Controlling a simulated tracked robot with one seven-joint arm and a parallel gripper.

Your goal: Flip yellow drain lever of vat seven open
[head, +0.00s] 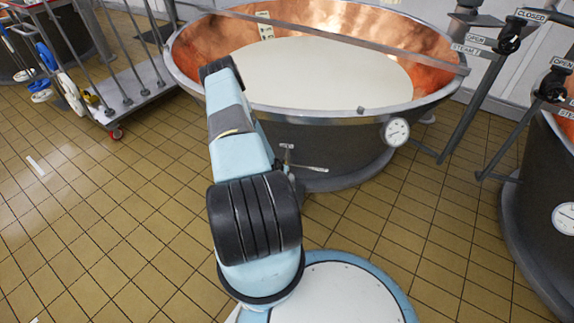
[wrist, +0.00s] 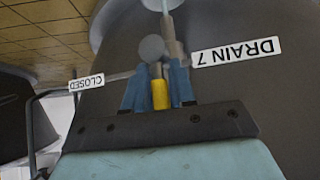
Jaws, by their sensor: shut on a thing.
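In the wrist view, my gripper (wrist: 158,83) has its two blue fingers shut on the yellow drain lever (wrist: 160,96), which shows between them. A round grey knob or pipe end sits just beyond the fingertips. A "DRAIN 7" label (wrist: 236,52) is to the right and a "CLOSED" label (wrist: 86,83) to the left, both upside down. In the head view, vat seven (head: 330,140) is a large dark vat with a copper inside, holding white liquid. My arm reaches down in front of it and hides my gripper and the lever there.
A metal trolley (head: 135,85) stands at the left of the vat. Another vat (head: 545,200) with a gauge is at the right edge. Pipes with steam valve handles (head: 508,40) rise between the vats. The tiled floor in front is clear.

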